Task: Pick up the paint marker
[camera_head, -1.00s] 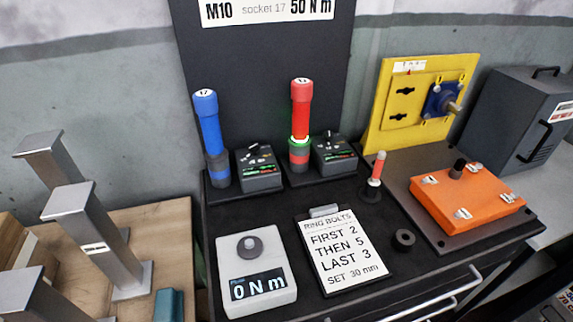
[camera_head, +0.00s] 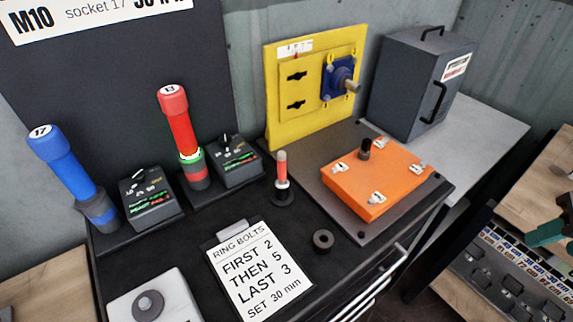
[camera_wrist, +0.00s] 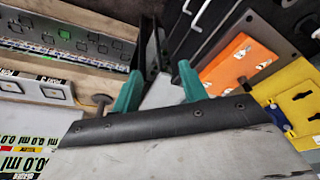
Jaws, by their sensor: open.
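The paint marker (camera_head: 282,167) looks like a slim red-and-white stick. It stands upright in a small dark round base on the black bench top, between the right-hand charger and the orange box in the head view. My gripper shows its two teal fingers in the wrist view (camera_wrist: 160,74), apart with nothing between them. One teal finger also shows at the right edge of the head view (camera_head: 547,233), far to the right of the marker. I cannot make out the marker in the wrist view.
An orange box (camera_head: 376,193) and a yellow panel (camera_head: 275,95) stand right of and behind the marker. A red tool (camera_head: 180,127) and a blue tool (camera_head: 66,170) stand left. A black ring (camera_head: 323,240) and a clipboard card (camera_head: 254,272) lie in front. A grey case (camera_head: 405,85) stands back right.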

